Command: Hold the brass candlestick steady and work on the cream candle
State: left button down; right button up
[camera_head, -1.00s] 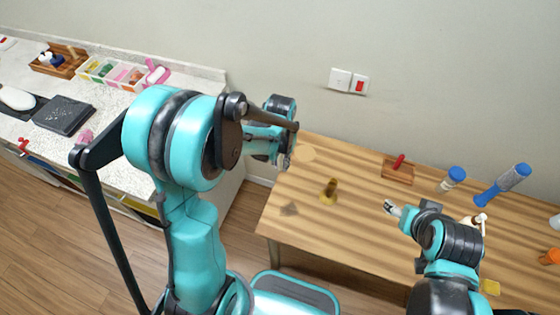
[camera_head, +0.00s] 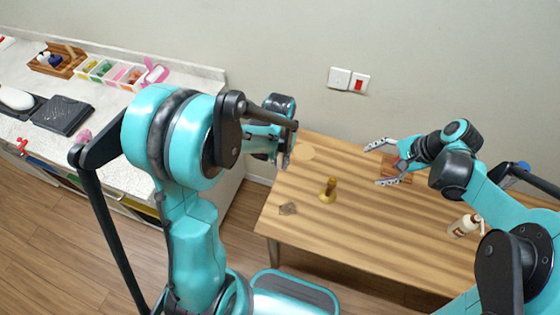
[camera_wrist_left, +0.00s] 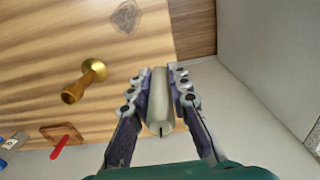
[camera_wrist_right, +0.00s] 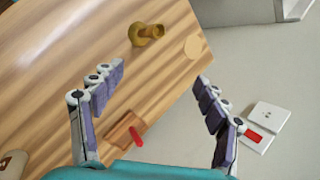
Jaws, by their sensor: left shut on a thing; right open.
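The brass candlestick (camera_head: 328,191) stands upright on the striped wooden table, with no gripper touching it. It also shows in the left wrist view (camera_wrist_left: 84,82) and the right wrist view (camera_wrist_right: 147,34). My left gripper (camera_head: 281,160) is above the table's left end, left of the candlestick. In the left wrist view its fingers (camera_wrist_left: 161,80) are shut on the cream candle (camera_wrist_left: 160,105), with a dark wick at one end. The candle is hard to make out in the head view. My right gripper (camera_head: 377,164) is open and empty, raised right of the candlestick.
A small wooden tray (camera_wrist_right: 122,138) with a red-handled thing (camera_wrist_right: 136,136) lies at the table's back. A pale disc (camera_head: 304,152) and a grey patch (camera_head: 288,208) lie near the candlestick. The front middle is clear.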

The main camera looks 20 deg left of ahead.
jog(key=w+a+f+m+g+y, duration=0.1)
jog(key=w+f+m+g+y, duration=0.25)
jog(key=f, duration=0.65)
jog(key=m+g+y, duration=0.2)
send_near(330, 189)
jog(key=shift+t, duration=0.25)
jog(key=f, duration=0.1)
jog(key=w+f, duration=0.1)
jog(key=d+f, duration=0.1)
jog(key=shift+w+f, duration=0.2)
jog(key=shift+f, duration=0.2)
jog(key=shift+s+a+f, duration=0.2)
jog(key=shift+a+f, duration=0.05)
jog(key=shift+f, duration=0.1)
jog(key=x, duration=0.9)
jog(key=shift+a, duration=0.15)
jog(key=c, duration=1.7)
jog(key=o, duration=1)
jog(key=shift+r, duration=0.1)
